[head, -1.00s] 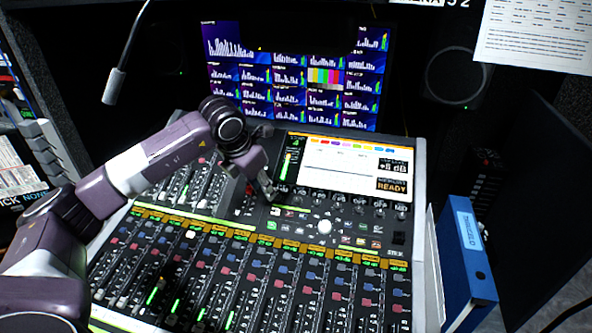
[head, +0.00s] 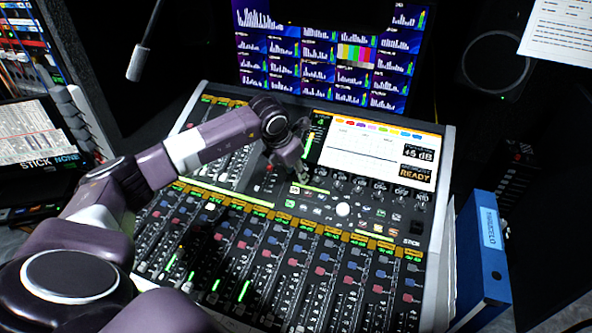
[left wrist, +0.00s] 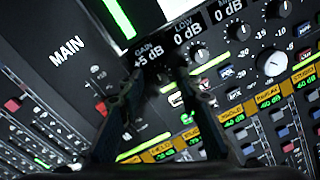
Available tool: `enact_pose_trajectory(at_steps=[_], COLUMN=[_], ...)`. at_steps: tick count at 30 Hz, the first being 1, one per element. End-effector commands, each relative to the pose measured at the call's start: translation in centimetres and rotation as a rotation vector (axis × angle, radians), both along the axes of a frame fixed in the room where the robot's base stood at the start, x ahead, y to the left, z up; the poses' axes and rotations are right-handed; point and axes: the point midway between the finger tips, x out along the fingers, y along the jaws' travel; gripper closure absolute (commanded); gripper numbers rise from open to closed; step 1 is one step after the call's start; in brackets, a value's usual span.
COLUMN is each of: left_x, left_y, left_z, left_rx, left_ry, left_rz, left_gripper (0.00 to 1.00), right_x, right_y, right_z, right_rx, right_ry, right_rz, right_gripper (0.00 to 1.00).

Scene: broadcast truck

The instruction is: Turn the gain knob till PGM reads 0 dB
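The mixing console (head: 446,190) has a small screen (head: 365,148). Its PGM readout (head: 420,153) shows +5 dB, above a yellow READY label (head: 415,174). In the left wrist view a GAIN label (left wrist: 148,58) also reads +5 dB. My left gripper (head: 301,172) is at the left end of the knob row, just below the screen. In the left wrist view its fingers (left wrist: 157,78) stand on either side of the dark gain knob (left wrist: 157,88), which is mostly hidden and blurred. My right gripper is out of view.
Fader strips (head: 300,275) fill the console's front. A blue binder (head: 484,255) stands at the right. A gooseneck microphone (head: 139,62) hangs at the upper left.

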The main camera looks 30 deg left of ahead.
Motion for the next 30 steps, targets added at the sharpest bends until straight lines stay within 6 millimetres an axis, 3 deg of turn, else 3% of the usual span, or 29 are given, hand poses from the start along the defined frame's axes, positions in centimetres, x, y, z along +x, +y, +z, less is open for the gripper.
enact_pose_trajectory(at_steps=[4,13,22,30], left_x=[0.0,0.0,0.0,0.0], left_y=[0.0,0.0,0.0,0.0], left_z=[0.0,0.0,-0.1,-0.3], left_rx=[0.000,0.000,-0.008,-0.060], left_ry=[0.000,0.000,-0.003,-0.016], left_rz=[0.000,0.000,0.018,0.144], left_gripper=[0.68,1.00,1.00,1.00], right_x=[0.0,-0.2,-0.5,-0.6], right_y=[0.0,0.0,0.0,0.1], right_z=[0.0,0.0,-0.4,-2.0], right_rx=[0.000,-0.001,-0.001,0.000], right_ry=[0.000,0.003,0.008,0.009], right_rz=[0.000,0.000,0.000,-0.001], right_gripper=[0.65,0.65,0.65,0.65])
